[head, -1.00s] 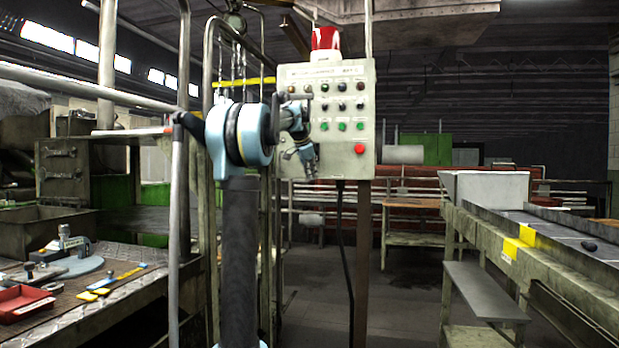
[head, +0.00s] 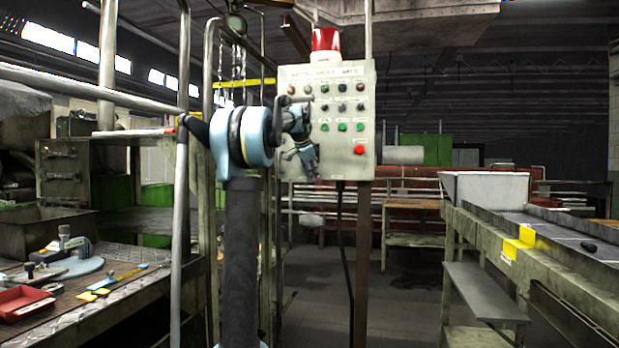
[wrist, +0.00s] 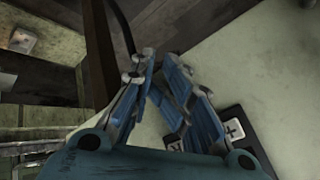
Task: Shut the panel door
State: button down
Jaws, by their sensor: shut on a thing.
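The panel door (head: 345,120) is the pale front of a control box with rows of coloured buttons and a red button low at its right. It looks flush or nearly so with the box, but I cannot tell whether it is fully shut. My gripper (head: 312,172) is at its lower left, in front of its face. In the wrist view the blue fingers (wrist: 148,62) come together beside the pale panel surface (wrist: 250,60), near its edge. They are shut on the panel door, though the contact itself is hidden.
A red lamp (head: 325,40) tops the box, and a brown post (head: 362,260) and black cable (head: 346,250) run below. A workbench (head: 120,300) stands at left, a conveyor (head: 570,260) at right. The floor between is mostly clear.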

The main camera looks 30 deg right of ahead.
jog(key=s+a+r, duration=0.3)
jog(key=a+r, duration=0.5)
jog(key=a, duration=0.1)
jog(key=s+a+f+n+y, duration=0.1)
jog(key=s+a+f+n, duration=0.15)
jog(key=a+f, duration=0.35)
jog(key=s+a+f+n+y, duration=0.1)
jog(key=s+a+f+n, duration=0.2)
jog(key=a, duration=0.5)
jog(key=s+a+f+n+g+y, duration=0.1)
jog(key=s+a+f+n, duration=0.3)
jog(key=s+a+f, duration=0.7)
jog(key=s+a+f+n+y, duration=0.2)
jog(key=s+a+f+n, duration=0.25)
jog(key=a+f, duration=0.75)
jog(key=s+a+f+n, duration=0.2)
jog(key=s+f, duration=0.4)
jog(key=f, duration=0.4)
jog(key=s+a+f+n+g+y, duration=0.1)
jog(key=s+a+f+n, duration=0.1)
jog(key=s+f+n, duration=0.2)
jog(key=s+f, duration=0.3)
jog(key=f, duration=0.4)
jog(key=shift+s+a+f+n, duration=0.2)
jog(key=shift+s+a+n, duration=0.05)
jog(key=shift+n, duration=0.05)
